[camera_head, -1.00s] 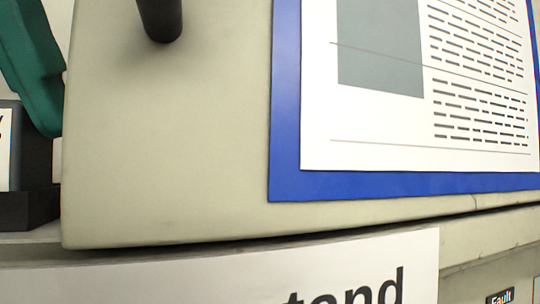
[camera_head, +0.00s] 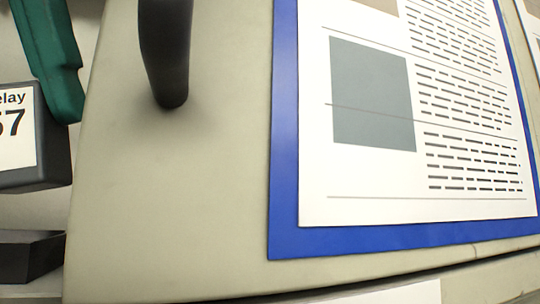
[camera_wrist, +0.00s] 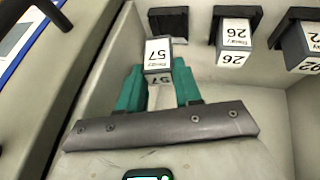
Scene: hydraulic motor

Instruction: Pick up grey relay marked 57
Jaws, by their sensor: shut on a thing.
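The grey relay marked 57 (camera_wrist: 158,53) is between the green fingers of my gripper (camera_wrist: 160,70) in the wrist view. The gripper is shut on it. Its white label shows the number upside down there. In the head view the relay (camera_head: 40,150) is at the left edge, partly cut off, with one green finger (camera_head: 50,60) against it. A black socket (camera_head: 28,257) lies below it in the head view, with a visible gap between the two.
In the wrist view, a relay marked 26 (camera_wrist: 234,42) and another marked 92 (camera_wrist: 303,45) sit in black sockets to the right. In the head view, a pale panel with a black handle (camera_head: 170,60) and a blue-backed sheet (camera_head: 284,215) stands right of the relay.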

